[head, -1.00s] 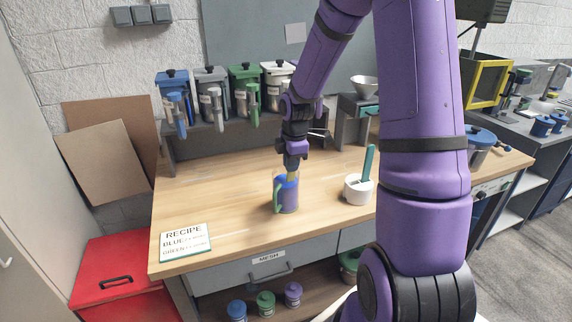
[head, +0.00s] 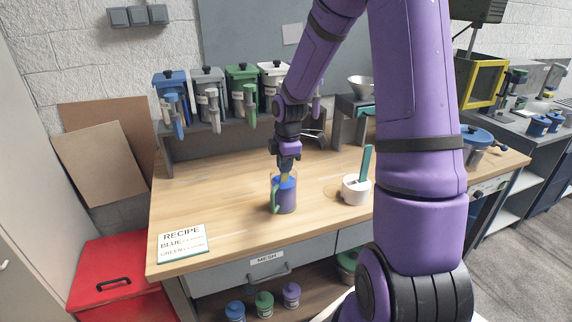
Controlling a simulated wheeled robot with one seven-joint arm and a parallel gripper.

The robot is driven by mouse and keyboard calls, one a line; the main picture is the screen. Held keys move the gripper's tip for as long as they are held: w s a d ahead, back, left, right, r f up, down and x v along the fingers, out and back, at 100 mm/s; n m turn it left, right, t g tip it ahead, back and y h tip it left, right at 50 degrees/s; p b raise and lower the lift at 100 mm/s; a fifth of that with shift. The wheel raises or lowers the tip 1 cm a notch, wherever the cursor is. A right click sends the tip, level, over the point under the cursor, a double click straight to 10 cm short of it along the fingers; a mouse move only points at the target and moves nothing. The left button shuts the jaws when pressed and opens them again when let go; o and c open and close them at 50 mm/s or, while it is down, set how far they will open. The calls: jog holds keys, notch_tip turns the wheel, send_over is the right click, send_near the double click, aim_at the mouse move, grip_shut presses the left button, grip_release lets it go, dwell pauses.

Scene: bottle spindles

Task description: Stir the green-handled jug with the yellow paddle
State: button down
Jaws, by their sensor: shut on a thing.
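The green-handled jug (head: 287,198) stands upright on the wooden workbench. It is clear, with blue content, and its green handle (head: 274,197) is on the left side. My gripper (head: 286,168) is directly above the jug, pointing down. It is shut on the yellow paddle (head: 285,178), of which only a short yellowish part shows between the fingers and the jug's mouth. The paddle's lower end is inside the jug, hidden by the blue content.
A white pot (head: 355,191) holding a teal-handled tool (head: 366,163) stands right of the jug. Several lidded dispensers (head: 241,88) line the rack behind. A recipe card (head: 182,243) lies front left. Bare wood (head: 225,200) is left of the jug.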

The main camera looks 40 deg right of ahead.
jog(key=shift+r, duration=0.1)
notch_tip(320, 180, up, 12)
jog(key=s, duration=0.1)
dwell(1.2)
jog(key=shift+s+d+r, duration=0.1)
jog(key=shift+r, duration=0.15)
